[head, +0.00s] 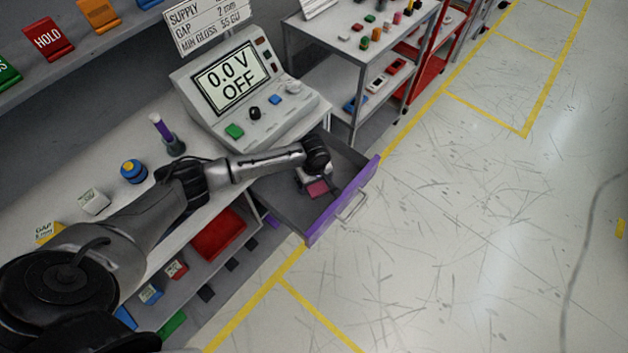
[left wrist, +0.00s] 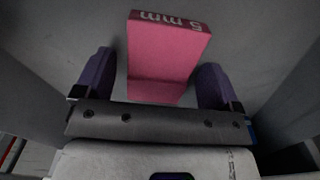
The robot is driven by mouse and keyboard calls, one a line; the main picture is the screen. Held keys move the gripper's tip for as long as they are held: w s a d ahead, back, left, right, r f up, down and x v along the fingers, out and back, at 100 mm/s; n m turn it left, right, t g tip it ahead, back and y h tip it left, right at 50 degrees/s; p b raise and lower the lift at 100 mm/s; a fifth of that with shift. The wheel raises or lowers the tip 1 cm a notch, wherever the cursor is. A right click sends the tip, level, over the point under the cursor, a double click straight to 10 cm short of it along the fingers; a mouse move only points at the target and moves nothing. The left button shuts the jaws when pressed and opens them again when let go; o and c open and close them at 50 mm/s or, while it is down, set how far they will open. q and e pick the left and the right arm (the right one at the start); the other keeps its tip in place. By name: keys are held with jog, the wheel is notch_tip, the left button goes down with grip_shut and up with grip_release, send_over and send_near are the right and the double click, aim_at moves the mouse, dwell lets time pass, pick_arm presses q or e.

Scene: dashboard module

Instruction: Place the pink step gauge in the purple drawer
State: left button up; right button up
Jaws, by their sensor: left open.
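The pink step gauge (head: 318,189), a pink block, is inside the open purple drawer (head: 345,200) beneath my left gripper (head: 317,183). In the left wrist view the pink step gauge (left wrist: 165,55) shows a "5 mm" label upside down on its dark pink end. It lies between the two purple fingers of my left gripper (left wrist: 157,85), with a gap on each side. The left gripper is open. Whether the block touches the drawer floor is hard to tell. My right gripper is not seen.
A power supply (head: 245,90) reading "0.0 V OFF" stands on the workbench behind the drawer. A blue-and-yellow round item (head: 133,171) and a purple-topped stand (head: 165,135) are nearby. A metal shelf (head: 365,60) stands beyond. The floor at the right is clear.

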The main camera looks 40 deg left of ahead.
pick_arm(q)
notch_tip(320, 180, up, 12)
jog(key=p, duration=0.3)
jog(key=shift+r, duration=0.15)
dwell(1.3)
